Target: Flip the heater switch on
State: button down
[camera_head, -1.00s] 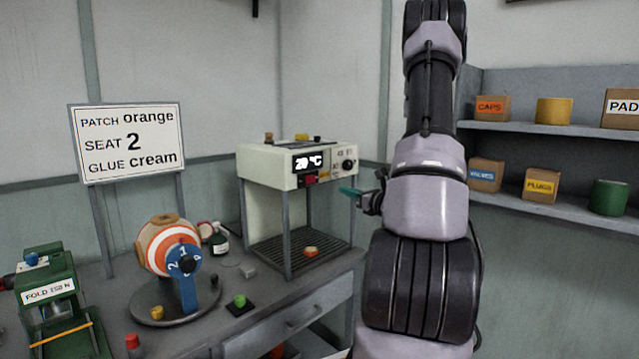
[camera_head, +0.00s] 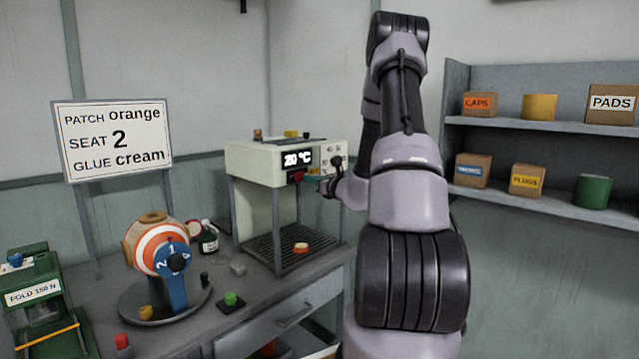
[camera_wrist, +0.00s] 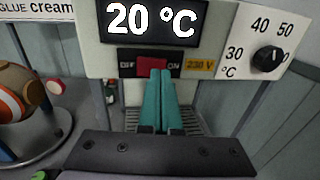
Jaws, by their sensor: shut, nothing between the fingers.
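The heater (camera_head: 262,165) is a cream box on grey legs, with a lit display reading 20 °C. Its red switch (camera_wrist: 152,64) sits below the display between the labels OFF and ON, and it also shows small in the head view (camera_head: 297,177). My gripper (camera_wrist: 161,74) has its teal fingers together and empty, with the tips at the lower edge of the red switch, a little toward ON. I cannot tell whether the tips touch it. The fingers hide part of the switch, and its tilt is unclear.
A black temperature knob (camera_wrist: 268,59) and a 230 V label (camera_wrist: 200,65) are right of the switch. Below the heater is a grate (camera_head: 268,249) with a small orange and cream piece (camera_head: 301,248). A striped ball (camera_head: 160,243) stands to the left on a round base.

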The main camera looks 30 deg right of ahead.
jog(key=shift+w+a, duration=0.15)
jog(key=shift+w, duration=0.35)
jog(key=shift+w+r+n+y, duration=0.2)
jog(key=shift+w+n+y, duration=0.3)
jog(key=shift+y, duration=0.4)
jog(key=shift+s, duration=0.1)
